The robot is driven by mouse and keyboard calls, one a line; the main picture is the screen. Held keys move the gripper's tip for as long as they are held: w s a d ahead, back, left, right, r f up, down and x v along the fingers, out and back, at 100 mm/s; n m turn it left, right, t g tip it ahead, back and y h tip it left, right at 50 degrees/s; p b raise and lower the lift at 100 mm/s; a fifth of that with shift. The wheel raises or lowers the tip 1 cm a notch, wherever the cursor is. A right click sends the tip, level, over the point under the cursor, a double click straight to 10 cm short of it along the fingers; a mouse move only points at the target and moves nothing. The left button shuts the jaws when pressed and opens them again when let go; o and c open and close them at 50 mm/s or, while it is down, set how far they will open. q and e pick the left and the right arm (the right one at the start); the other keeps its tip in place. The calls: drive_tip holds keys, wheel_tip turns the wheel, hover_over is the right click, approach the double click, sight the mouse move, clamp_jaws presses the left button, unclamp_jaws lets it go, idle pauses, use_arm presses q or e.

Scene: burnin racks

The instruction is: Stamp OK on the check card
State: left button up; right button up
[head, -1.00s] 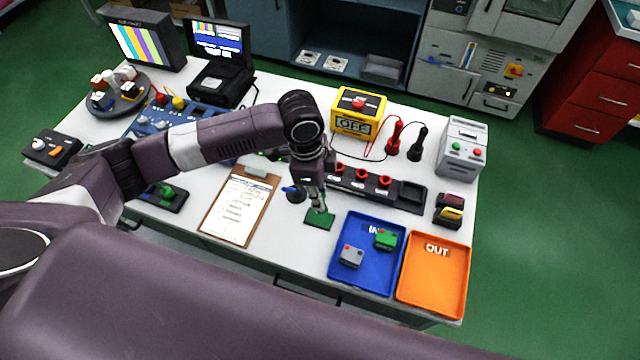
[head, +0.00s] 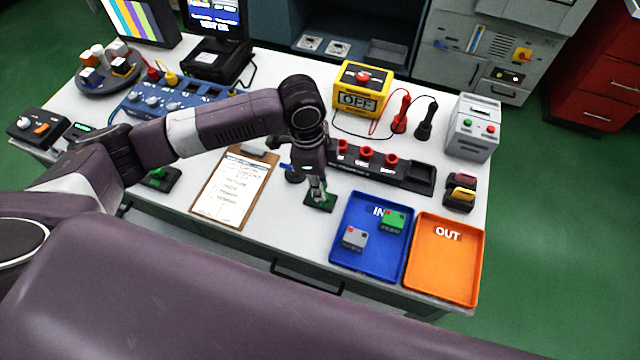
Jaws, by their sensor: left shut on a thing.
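The check card is a white printed sheet (head: 232,193) on a brown clipboard (head: 196,206), lying on the white bench. Its lines are too small to read, and I cannot make out a stamp mark. My left gripper (head: 319,193) points down, right of the clipboard, over a small dark green pad (head: 311,204). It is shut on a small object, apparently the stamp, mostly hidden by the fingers. Its lower end is at the pad; I cannot tell whether they touch. My right gripper is not in view.
A small blue-topped item (head: 291,175) stands between clipboard and gripper. A black strip with red sockets (head: 385,172) lies behind. The blue IN tray (head: 370,262) holds two small blocks; the orange OUT tray (head: 445,275) is empty. A yellow meter (head: 359,85) stands further back.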

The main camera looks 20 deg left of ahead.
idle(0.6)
use_arm(q)
drive_tip(key=shift+f, duration=0.45)
idle(0.5)
idle(0.9)
drive_tip(key=shift+s+f+p, duration=0.15)
drive_tip(key=shift+f+p, duration=0.05)
drive_tip(key=shift+p, duration=0.1)
idle(0.9)
wheel_tip(320, 180, up, 7)
drive_tip(key=p, duration=0.8)
drive_tip(key=shift+r, duration=0.2)
